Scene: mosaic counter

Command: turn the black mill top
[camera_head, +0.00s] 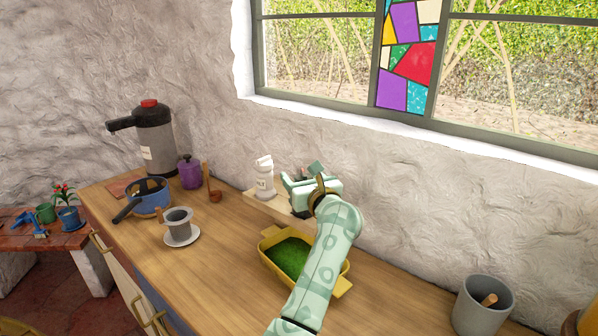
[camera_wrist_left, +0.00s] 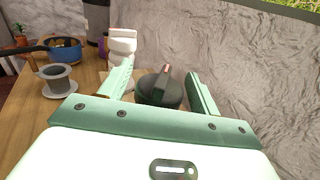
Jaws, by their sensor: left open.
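The black mill (camera_wrist_left: 160,90) shows in the left wrist view as a dark round body with a raised bar across its top. In the head view it is mostly hidden behind my left gripper. My left gripper (camera_head: 312,182) is open over the wooden stand by the wall. In the left wrist view its two fingers (camera_wrist_left: 160,76) stand to either side of the black mill, with gaps visible between them and it. A white mill (camera_head: 264,178) stands upright just left of the gripper. It also shows in the left wrist view (camera_wrist_left: 122,46). My right gripper is not in view.
A yellow dish with green contents (camera_head: 270,239) sits below my left arm. A grey cup on a saucer (camera_head: 178,225), a blue pan (camera_head: 150,199), a purple pot (camera_head: 190,173) and a dispenser (camera_head: 155,140) stand to the left. A grey crock (camera_head: 482,306) stands at right.

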